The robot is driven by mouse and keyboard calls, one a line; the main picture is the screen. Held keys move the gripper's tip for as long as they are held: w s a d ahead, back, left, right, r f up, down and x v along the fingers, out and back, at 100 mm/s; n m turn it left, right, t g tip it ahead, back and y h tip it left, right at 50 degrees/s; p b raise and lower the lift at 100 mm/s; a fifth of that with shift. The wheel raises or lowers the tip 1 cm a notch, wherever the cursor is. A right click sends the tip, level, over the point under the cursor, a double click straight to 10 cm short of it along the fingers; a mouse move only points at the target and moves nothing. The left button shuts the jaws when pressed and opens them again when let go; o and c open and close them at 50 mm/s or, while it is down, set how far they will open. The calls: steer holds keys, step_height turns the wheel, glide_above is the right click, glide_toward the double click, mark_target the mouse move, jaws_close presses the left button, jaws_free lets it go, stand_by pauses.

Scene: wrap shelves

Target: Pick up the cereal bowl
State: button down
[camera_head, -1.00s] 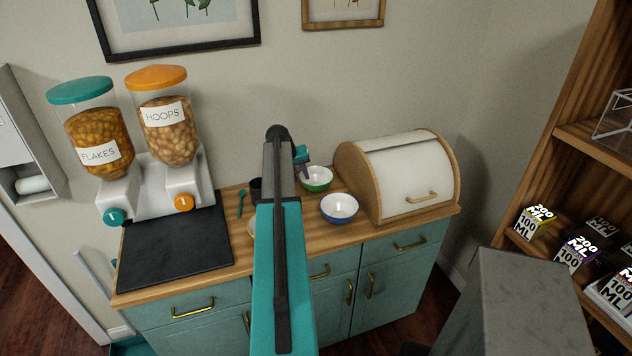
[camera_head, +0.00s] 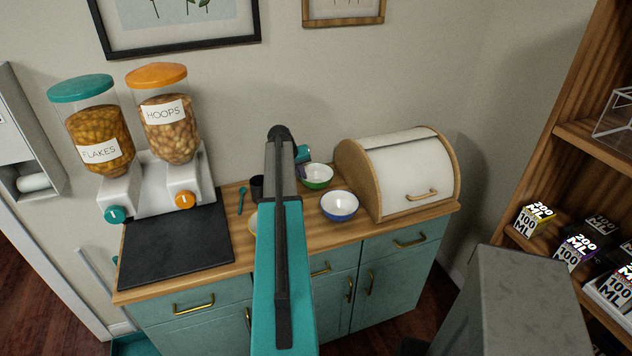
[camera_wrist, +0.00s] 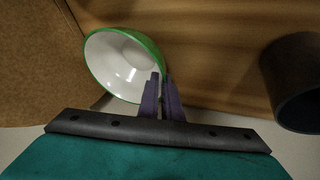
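A bowl with a green outside and white inside, the green bowl (camera_head: 318,178), stands on the wooden counter near the wall. In the wrist view the green bowl (camera_wrist: 118,62) fills the upper left. My gripper (camera_wrist: 161,78) has its purple fingers close together at the bowl's right rim, one inside and one outside, shut on the rim. In the head view my gripper (camera_head: 302,170) is at the bowl's left side, partly hidden by my arm. A blue bowl (camera_head: 339,214), white inside, stands nearer the front.
A bread bin (camera_head: 410,180) stands right of the bowls. A dark cup (camera_head: 257,188) is left of my arm and also shows in the wrist view (camera_wrist: 292,85). A teal spoon (camera_head: 241,201), black mat (camera_head: 175,245) and cereal dispensers (camera_head: 165,190) are further left.

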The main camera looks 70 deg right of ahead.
steer(key=shift+r, duration=0.15)
stand_by(0.3)
step_height(320, 180, up, 18)
steer(key=b, duration=0.5)
stand_by(0.8)
